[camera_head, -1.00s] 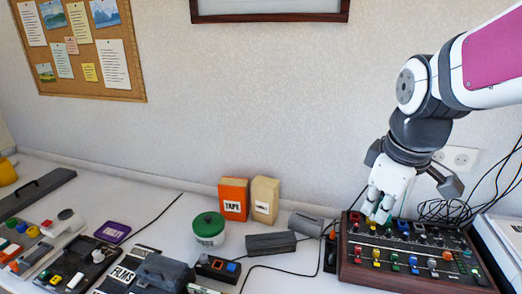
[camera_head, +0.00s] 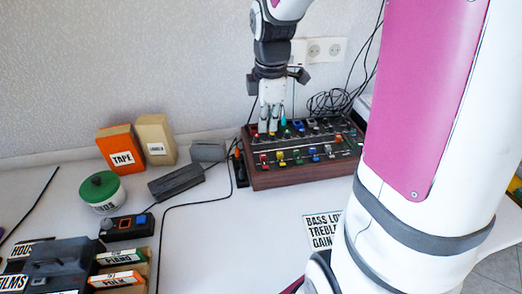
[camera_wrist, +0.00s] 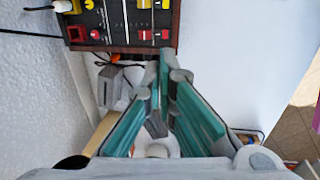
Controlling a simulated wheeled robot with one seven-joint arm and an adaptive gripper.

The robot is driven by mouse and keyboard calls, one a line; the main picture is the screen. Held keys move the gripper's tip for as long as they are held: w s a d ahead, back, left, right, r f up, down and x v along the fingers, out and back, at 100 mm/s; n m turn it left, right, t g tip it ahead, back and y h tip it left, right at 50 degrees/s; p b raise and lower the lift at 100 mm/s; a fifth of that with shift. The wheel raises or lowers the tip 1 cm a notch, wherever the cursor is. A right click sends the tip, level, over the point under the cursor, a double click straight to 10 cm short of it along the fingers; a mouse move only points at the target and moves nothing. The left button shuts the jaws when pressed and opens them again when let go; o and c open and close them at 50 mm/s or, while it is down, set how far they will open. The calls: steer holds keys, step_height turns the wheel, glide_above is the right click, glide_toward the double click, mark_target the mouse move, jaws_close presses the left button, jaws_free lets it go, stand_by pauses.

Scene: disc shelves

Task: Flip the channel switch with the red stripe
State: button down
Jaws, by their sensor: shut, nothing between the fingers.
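The mixer (camera_head: 303,178), a dark panel in a wooden case, stands near the wall. A red channel switch (camera_head: 264,158) is leftmost in its front row, followed by yellow, green and blue ones. In the wrist view, two red pieces sit side by side near the panel's edge, one a red block (camera_wrist: 145,35); I cannot tell which part is the stripe. My gripper (camera_head: 271,129) points down over the panel's left back part, behind the red switch. Its teal fingers are shut and empty. Contact with the panel is unclear, and the fingers hide some knobs.
Cables and a power strip (camera_head: 239,168) lie left of the mixer. A grey box (camera_head: 176,182), a green-lidded tub (camera_head: 101,192), and orange and tan boxes (camera_head: 121,150) stand further left. A printed label sheet (camera_head: 323,229) lies in front on the clear table. My own arm covers the right side.

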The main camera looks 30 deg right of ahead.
mark_target(265, 164)
steer(key=f+b, duration=0.1)
steer(key=f, duration=0.3)
steer(key=w+f+b, duration=0.1)
steer(key=f, duration=0.4)
steer(key=f+b, duration=0.1)
steer(key=f, duration=0.3)
steer(key=shift+w+d+f, duration=0.35)
steer(key=shift+w+f, duration=0.05)
steer(key=shift+p, duration=0.3)
steer(key=g+p, duration=0.1)
steer(key=g+y+p, duration=0.1)
steer(key=p, duration=0.1)
steer(key=shift+w+d+f, duration=0.15)
steer(key=shift+w+f, duration=0.1)
steer(key=shift+f, duration=0.25)
